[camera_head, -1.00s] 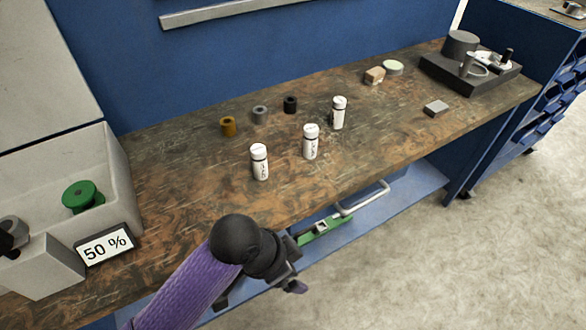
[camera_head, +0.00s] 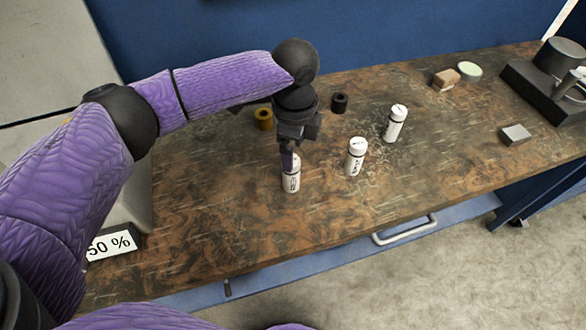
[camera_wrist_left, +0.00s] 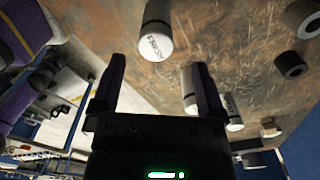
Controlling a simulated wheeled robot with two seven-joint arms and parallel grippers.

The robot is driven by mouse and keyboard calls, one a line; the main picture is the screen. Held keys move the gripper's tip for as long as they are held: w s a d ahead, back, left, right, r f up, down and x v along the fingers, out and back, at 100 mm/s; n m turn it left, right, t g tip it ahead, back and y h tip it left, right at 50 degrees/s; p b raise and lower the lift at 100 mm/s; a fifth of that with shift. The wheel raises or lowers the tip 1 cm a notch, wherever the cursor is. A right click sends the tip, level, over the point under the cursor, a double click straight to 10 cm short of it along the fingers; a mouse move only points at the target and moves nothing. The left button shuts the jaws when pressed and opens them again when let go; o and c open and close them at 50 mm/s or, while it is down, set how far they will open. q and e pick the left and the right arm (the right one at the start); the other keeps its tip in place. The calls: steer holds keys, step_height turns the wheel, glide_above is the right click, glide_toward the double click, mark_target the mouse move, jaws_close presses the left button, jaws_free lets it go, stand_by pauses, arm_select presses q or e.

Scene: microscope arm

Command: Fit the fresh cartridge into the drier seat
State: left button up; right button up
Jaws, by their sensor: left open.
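I cannot tell which is fresh. My left gripper (camera_head: 289,158) points down at the left cartridge and partly covers it in the head view. In the left wrist view, the open fingers (camera_wrist_left: 155,80) have one cartridge (camera_wrist_left: 157,35) just beyond their tips, not visibly gripped. My right gripper is not in view.
An ochre ring (camera_head: 263,119) and a black ring (camera_head: 339,103) stand behind the cartridges. The front middle of the bench is clear.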

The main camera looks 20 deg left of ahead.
arm_select(q)
steer(key=f, duration=0.2)
steer(key=f+b, duration=0.1)
steer(key=f, duration=0.1)
steer(key=f+b, duration=0.1)
steer(key=f, duration=0.1)
steer(key=shift+s+a+f, duration=0.25)
steer(key=shift+s+a, duration=0.05)
jaws_close()
